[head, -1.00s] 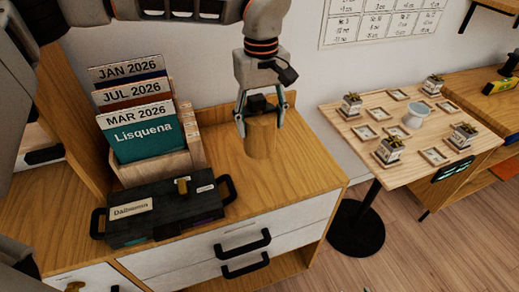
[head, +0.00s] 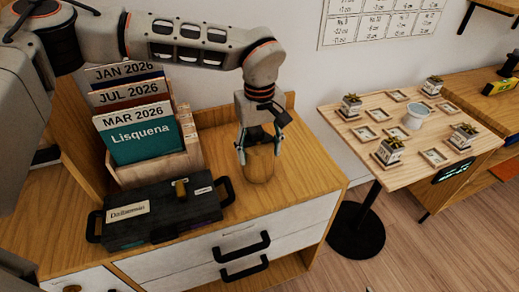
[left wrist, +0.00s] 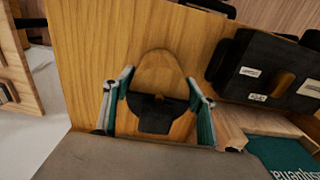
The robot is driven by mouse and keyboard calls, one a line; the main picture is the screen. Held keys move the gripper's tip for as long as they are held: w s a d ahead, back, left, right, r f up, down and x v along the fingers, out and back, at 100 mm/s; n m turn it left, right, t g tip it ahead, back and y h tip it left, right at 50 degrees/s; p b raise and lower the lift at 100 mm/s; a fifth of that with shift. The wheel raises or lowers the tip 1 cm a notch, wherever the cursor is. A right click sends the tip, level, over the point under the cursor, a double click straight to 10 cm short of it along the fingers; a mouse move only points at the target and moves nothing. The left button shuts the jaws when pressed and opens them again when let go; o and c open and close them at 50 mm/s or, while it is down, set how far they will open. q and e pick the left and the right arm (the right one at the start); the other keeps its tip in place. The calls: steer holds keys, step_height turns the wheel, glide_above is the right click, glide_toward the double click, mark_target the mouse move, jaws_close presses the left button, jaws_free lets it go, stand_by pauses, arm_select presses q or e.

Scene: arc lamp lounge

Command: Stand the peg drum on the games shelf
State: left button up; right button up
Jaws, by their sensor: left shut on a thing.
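The peg drum (head: 259,168) is a plain light-wood cylinder, upright at the right part of the wooden cabinet top (head: 300,165). My left gripper (head: 260,152) comes from above and is shut on the drum, one finger on each side. The drum also shows between the fingers in the left wrist view (left wrist: 160,68), blending with the wood behind it. I cannot tell whether its bottom touches the cabinet top. The gripper hides part of the drum's upper end. No label tells me which surface is the games shelf. My right gripper is not in view.
Left of the drum stand a wooden file rack (head: 155,170) with dated folders (head: 139,137) and a black handled box (head: 160,215). Bare cabinet top lies right of the drum. Further right, a small table (head: 388,110) holds several potted plants and a white cup (head: 416,114).

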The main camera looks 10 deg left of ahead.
arm_select(q)
steer(key=o, duration=1.3)
steer(key=shift+f, duration=0.15)
steer(key=shift+o, duration=1)
